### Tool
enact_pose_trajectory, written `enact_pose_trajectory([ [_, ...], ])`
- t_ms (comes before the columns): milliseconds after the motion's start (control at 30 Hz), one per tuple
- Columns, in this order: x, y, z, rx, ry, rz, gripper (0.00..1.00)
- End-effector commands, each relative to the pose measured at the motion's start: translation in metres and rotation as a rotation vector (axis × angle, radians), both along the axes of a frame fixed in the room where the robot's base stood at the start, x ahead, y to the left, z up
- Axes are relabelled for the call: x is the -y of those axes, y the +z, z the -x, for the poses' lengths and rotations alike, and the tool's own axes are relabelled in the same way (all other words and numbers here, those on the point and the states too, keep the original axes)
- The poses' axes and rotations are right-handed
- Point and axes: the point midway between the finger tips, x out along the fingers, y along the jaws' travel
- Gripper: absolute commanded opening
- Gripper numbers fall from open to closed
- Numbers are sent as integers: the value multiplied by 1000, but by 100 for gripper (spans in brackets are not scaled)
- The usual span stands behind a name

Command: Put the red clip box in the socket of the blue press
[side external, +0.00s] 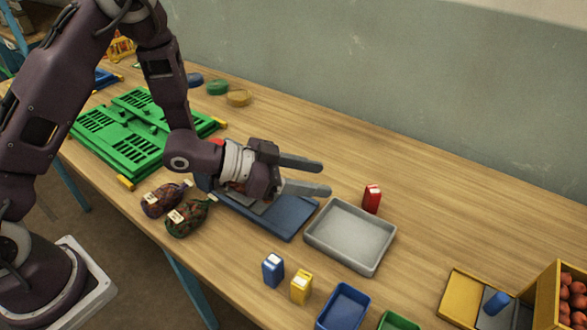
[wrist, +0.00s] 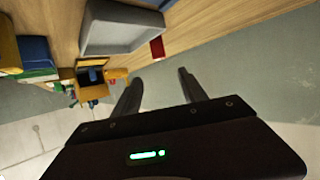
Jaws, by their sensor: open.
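The red clip box (side external: 372,198) stands upright on the wooden table, just behind the right back corner of a grey tray. It also shows in the wrist view (wrist: 157,47), beside that tray. A flat blue base with a grey plate, apparently the blue press (side external: 284,222), lies left of the tray. My gripper and wrist hide much of it, and I cannot make out its socket. My gripper (side external: 325,178) is open and empty, its fingers pointing right above the table. It is left of the red box and apart from it. Its fingers also show in the wrist view (wrist: 158,76).
The grey tray (side external: 311,238) is empty. Small blue (side external: 273,270) and yellow (side external: 301,288) boxes stand in front. Two dark patterned sacks (side external: 187,217) lie left of the press, near a green panel (side external: 112,143). A yellow tray (side external: 452,297) and filled crate (side external: 545,301) stand right. The back right is clear.

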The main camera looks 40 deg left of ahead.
Motion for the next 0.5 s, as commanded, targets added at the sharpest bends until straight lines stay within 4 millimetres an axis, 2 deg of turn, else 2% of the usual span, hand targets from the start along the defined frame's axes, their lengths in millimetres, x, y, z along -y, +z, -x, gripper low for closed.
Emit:
enact_pose_trajectory([
  [233,-1,2,0,1,3,-5,50],
  [300,-9,10,-5,6,33,-41,50],
  [367,-26,27,-12,6,94,-107,50],
  [433,-57,56,-16,-10,207,-204,50],
  [500,-94,88,-5,-57,344,-288,50],
])
